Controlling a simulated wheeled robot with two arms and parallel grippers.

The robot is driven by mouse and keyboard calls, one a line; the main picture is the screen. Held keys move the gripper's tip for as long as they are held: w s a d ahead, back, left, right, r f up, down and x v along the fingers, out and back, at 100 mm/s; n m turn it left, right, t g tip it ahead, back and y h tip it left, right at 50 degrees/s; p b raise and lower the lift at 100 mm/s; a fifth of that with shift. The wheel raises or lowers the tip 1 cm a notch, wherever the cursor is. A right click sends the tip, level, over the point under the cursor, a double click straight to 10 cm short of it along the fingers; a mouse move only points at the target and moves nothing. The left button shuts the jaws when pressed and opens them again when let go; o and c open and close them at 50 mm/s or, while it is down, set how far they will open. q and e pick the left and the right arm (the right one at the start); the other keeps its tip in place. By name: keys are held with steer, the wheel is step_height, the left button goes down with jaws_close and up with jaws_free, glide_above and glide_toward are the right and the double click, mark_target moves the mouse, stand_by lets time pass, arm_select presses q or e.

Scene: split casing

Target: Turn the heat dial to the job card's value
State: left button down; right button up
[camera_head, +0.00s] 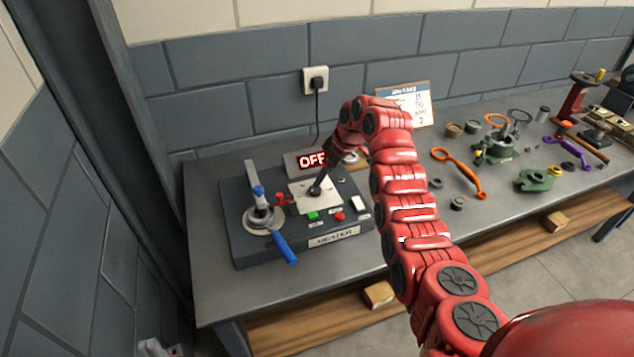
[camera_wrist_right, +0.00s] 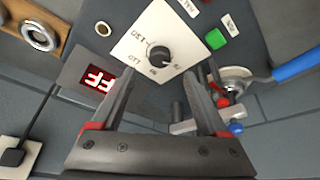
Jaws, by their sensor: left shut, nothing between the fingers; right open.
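The heat dial (camera_wrist_right: 160,56) is a black knob on a pale square plate (camera_wrist_right: 135,24) with labels around it. In the right wrist view my right gripper (camera_wrist_right: 160,76) is open, its fingertips apart on either side just short of the dial. The head view shows it (camera_head: 318,186) over the plate, with the arm hiding part of the panel. The red display (camera_head: 311,160) reads OFF. The job card (camera_head: 408,103) leans by the wall, its writing too small to read. My left gripper (camera_head: 157,347) shows only partly at the bottom left edge, shut and empty.
The sealer's dark casing (camera_head: 250,190) carries a blue-handled lever (camera_head: 284,247), a green button (camera_head: 312,215) and a red button (camera_head: 339,216). Several tools and green parts lie on the right of the bench (camera_head: 225,289). A wall plug (camera_head: 316,82) has a hanging cable.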

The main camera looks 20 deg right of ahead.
mark_target(315, 191)
steer(key=shift+p+x, duration=0.7)
steer(key=shift+x, duration=2.65)
jaws_close()
